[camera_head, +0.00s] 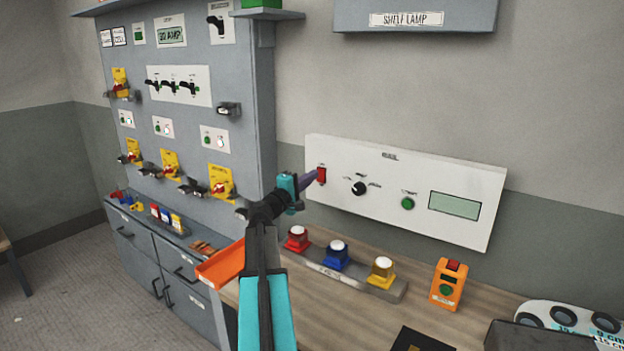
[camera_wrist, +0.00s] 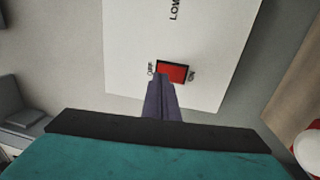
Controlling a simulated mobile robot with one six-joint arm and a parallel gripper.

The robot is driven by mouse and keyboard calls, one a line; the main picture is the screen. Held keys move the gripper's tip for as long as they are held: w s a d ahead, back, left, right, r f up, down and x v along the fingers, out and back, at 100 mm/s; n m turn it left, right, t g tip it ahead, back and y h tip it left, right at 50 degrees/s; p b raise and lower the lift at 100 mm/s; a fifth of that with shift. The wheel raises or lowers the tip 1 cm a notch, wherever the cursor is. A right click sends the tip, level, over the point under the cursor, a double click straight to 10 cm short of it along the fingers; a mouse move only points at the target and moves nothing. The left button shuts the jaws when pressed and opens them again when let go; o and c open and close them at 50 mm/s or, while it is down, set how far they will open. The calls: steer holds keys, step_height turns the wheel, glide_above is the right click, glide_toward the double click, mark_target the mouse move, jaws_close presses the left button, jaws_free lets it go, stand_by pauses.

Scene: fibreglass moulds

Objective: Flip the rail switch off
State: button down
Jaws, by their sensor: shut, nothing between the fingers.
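The rail switch is a small red rocker (camera_head: 321,174) in a dark frame at the left end of a white wall panel (camera_head: 452,231). In the wrist view, the red rocker (camera_wrist: 174,72) lies straight ahead of my gripper, with small labels on both sides that are too small to read surely. My gripper (camera_head: 312,179) is shut and empty, its purple fingers pointing at the switch. In the wrist view, the fingertips (camera_wrist: 158,82) overlap the lower left part of the rocker. I cannot tell whether they touch it. The rocker's tilt is unclear.
The panel also has a black knob (camera_head: 358,188), a green button (camera_head: 407,203) and a display (camera_head: 454,205). Below, red, blue and yellow buttons stand on a strip (camera_head: 329,271) on the wooden bench. An orange device (camera_head: 448,284) stands to the right. A grey cabinet (camera_head: 240,95) with switches stands left.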

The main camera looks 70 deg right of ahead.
steer(key=w+a+r+b, duration=0.1)
steer(key=w+a+b, duration=0.2)
steer(key=a, duration=0.9)
steer(key=shift+r, duration=0.3)
steer(key=shift+w, duration=0.1)
